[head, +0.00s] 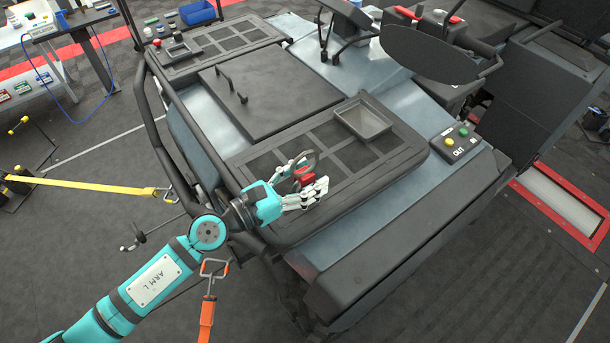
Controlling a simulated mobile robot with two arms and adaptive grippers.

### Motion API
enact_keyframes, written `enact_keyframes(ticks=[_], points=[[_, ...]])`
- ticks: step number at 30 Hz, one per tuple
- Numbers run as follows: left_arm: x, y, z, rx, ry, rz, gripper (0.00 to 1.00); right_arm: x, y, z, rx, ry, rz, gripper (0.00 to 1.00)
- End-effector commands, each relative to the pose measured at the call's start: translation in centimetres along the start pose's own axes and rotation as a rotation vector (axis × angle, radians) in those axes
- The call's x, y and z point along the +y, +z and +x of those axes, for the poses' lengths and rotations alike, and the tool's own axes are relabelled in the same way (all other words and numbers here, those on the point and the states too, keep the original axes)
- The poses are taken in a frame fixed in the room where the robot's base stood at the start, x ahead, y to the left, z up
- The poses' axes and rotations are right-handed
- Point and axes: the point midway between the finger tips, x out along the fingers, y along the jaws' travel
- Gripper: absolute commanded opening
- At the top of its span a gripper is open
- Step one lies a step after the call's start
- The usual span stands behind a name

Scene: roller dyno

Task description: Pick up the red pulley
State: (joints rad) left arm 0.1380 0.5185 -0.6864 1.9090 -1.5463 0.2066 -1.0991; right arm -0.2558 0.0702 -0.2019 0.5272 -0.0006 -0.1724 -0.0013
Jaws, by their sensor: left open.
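The red pulley (303,176) is at the near end of the vehicle's dark grated deck, mostly hidden by my left gripper. A grey ring or loop shows just above and left of it; I cannot tell if it is part of the pulley. My left gripper (316,171) is open, with its fingers on either side of the red part. I cannot tell whether the fingers touch it. My right gripper is not in view.
A grey metal tray (363,120) sits on the deck beyond the gripper. A button box (455,142) stands to its right. A black tubular rail (200,150) runs along the deck's left edge, near my left arm. A yellow strap (90,185) stretches at left.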

Motion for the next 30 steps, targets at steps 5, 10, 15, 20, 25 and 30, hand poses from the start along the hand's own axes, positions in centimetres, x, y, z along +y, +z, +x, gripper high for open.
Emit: enact_keyframes(ticks=[5, 10, 15, 20, 25, 30], points=[[0.0, -0.06, -0.05, 0.001, 0.0, 0.0, 0.45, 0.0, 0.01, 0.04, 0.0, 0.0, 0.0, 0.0], [0.0, -0.05, -0.06, 0.001, 0.0, 0.0, 0.23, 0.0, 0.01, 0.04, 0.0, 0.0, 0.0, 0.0], [-0.02, -0.06, -0.07, 0.001, 0.0, -0.001, 0.01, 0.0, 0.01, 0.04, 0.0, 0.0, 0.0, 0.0], [-0.03, -0.07, -0.07, 0.001, -0.001, -0.001, 0.0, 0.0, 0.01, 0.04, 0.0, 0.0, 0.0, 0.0], [0.0, 0.1, -0.05, -0.002, 0.0, 0.0, 0.0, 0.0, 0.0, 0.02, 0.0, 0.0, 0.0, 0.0], [0.01, 0.36, -0.05, -0.002, 0.0, 0.0, 0.0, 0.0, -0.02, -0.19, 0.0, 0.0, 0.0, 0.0]])
